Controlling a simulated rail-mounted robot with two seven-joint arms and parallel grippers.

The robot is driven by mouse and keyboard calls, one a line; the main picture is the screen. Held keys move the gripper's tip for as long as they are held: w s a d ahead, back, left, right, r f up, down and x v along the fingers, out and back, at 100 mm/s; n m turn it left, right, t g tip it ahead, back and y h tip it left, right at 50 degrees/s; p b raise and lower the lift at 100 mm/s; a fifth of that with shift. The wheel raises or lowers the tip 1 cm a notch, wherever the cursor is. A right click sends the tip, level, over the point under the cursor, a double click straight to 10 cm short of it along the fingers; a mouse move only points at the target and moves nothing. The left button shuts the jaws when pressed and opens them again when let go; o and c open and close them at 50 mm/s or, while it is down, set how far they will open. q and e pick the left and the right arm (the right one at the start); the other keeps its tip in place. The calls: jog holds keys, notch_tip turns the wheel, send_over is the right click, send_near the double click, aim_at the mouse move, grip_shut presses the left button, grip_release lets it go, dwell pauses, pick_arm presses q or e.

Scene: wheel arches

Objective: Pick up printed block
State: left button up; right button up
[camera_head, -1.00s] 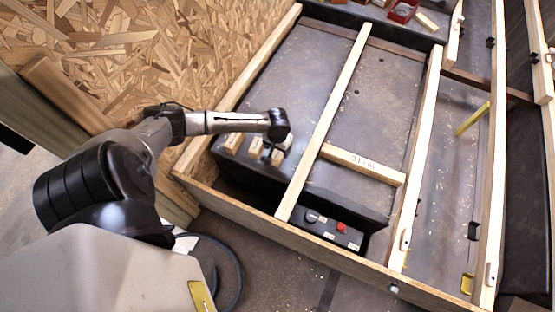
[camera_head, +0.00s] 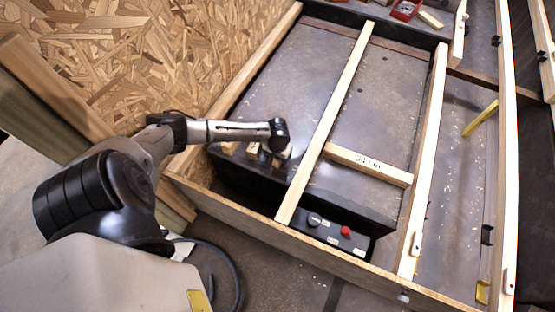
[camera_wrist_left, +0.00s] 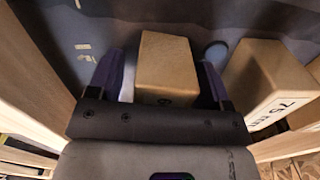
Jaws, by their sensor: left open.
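Several small wooden blocks sit on the dark surface at the left of the framed bay. In the left wrist view one plain-looking block (camera_wrist_left: 167,62) stands between the two fingers of my left gripper (camera_wrist_left: 160,82). The fingers are apart, one on each side; I cannot tell whether they touch it. Another block (camera_wrist_left: 262,78) with printed "75" lettering lies just right of the right finger. In the head view my left gripper (camera_head: 268,156) points down among the blocks, partly hiding them; the leftmost block (camera_head: 229,148) shows beside it. My right gripper is not in view.
A black control box (camera_head: 325,228) with a red button sits below the surface. A chipboard wall (camera_head: 150,60) stands at the left. Open surface (camera_head: 300,75) lies beyond the blocks.

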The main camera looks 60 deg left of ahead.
pick_arm(q)
jog(key=shift+f, duration=0.1)
jog(key=c, duration=1)
